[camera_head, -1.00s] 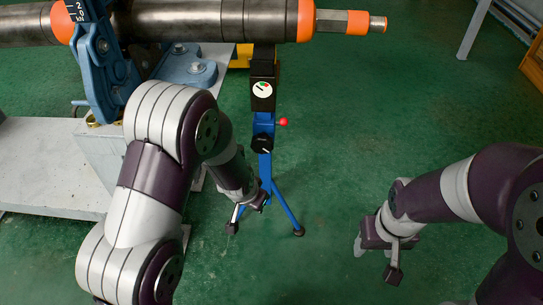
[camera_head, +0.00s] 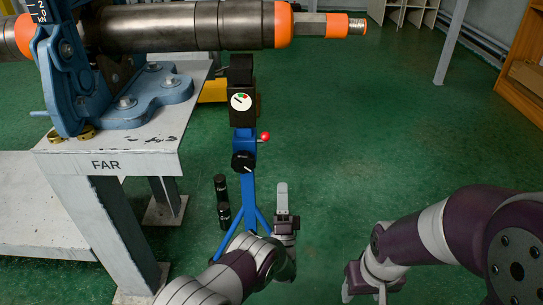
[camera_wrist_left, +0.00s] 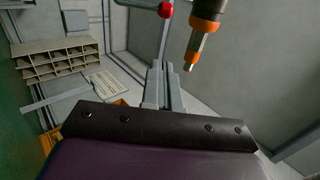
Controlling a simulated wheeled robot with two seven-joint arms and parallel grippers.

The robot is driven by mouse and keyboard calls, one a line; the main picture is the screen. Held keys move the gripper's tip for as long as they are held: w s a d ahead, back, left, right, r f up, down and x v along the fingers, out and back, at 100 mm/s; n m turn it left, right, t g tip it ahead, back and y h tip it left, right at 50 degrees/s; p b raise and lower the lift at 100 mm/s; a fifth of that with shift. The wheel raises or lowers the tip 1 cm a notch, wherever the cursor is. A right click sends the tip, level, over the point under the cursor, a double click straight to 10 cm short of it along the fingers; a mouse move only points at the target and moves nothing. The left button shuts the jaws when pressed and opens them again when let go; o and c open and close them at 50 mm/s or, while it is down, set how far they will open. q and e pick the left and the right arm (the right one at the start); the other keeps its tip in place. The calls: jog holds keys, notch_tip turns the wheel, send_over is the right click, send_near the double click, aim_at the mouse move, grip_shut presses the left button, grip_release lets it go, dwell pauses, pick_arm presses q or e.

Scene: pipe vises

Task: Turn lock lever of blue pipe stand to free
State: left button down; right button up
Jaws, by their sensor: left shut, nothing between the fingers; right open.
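The blue pipe stand (camera_head: 248,197) stands upright under the pipe's right part, its feet partly hidden by my left arm. A short lever with a red ball (camera_head: 265,136) sticks out to the right of its blue post. A black knob (camera_head: 243,162) with a white mark sits just below, and a round dial (camera_head: 241,101) above. My left gripper (camera_head: 282,187) is shut and empty, pointing up, right of the post and below the red ball. In the left wrist view, the red ball (camera_wrist_left: 165,9) is beyond the shut fingertips (camera_wrist_left: 159,66), apart from them. My right gripper (camera_head: 364,292) is open and empty at lower right.
The steel pipe (camera_head: 190,27) with orange bands runs across the top, held by a blue vise (camera_head: 75,75) on the grey bench (camera_head: 105,150). A black cylindrical object (camera_head: 222,200) stands left of the post. The green floor (camera_head: 345,140) on the right is clear.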

aim_at(266, 139)
pick_arm(q)
jog(key=w+a+r+b, duration=0.2)
jog(key=w+r+b, duration=0.2)
jog(key=w+r, duration=0.3)
jog(key=shift+w+a+r+b, duration=0.3)
jog(key=shift+w+a+r, duration=0.05)
jog(key=shift+a, duration=0.05)
jog(key=w+r+g+p, duration=0.4)
jog(key=g+p, duration=0.3)
jog(key=p, duration=1)
jog(key=shift+w+r+g, duration=0.4)
jog(key=shift+r, duration=0.4)
jog(key=shift+r+p, duration=0.15)
jog(key=shift+p, duration=0.15)
